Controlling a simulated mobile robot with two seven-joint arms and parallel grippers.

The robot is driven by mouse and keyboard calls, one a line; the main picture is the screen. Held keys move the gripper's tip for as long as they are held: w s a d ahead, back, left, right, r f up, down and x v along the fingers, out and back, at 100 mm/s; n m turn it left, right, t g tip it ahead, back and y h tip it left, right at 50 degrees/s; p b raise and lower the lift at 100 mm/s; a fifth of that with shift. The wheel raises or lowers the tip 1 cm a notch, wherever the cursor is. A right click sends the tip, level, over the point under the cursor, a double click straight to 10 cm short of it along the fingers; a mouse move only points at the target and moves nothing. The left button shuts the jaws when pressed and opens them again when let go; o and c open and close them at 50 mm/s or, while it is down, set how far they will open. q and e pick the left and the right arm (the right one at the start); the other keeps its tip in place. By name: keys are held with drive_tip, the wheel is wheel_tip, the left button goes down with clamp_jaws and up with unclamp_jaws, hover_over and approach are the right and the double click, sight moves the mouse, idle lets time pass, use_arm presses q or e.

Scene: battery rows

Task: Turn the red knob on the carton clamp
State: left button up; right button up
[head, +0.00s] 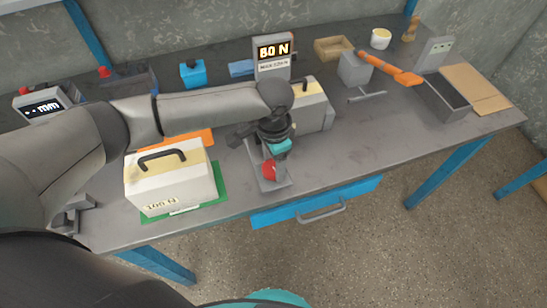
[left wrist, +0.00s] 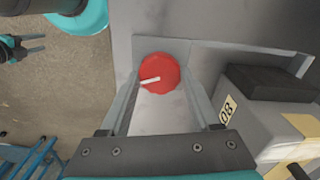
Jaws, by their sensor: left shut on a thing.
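The red knob (head: 269,170) sits at the front of the grey carton clamp (head: 254,158) near the table's front edge. In the left wrist view the round knob (left wrist: 160,72) shows a white pointer mark aimed left and slightly down. My left gripper (head: 272,163) reaches down over it, and its two fingers (left wrist: 162,85) stand on either side of the knob, shut on it. A pale carton (head: 312,105), labelled 80 in the wrist view, stands behind the clamp. My right gripper (left wrist: 33,43) shows small in the wrist view, its fingers apart and empty.
A white carton marked 100 N (head: 168,180) sits on a green mat (head: 208,204) to the left. An orange-handled tool (head: 392,68) and a grey bin (head: 445,102) are at right. The table's front right is clear.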

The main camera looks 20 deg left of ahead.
sight(274, 167)
idle(0.3)
use_arm(q)
drive_tip(key=o, duration=1.4)
wheel_tip(274, 167, up, 15)
drive_tip(key=p, duration=0.3)
drive_tip(key=shift+r+p, duration=0.1)
drive_tip(key=shift+p, duration=0.25)
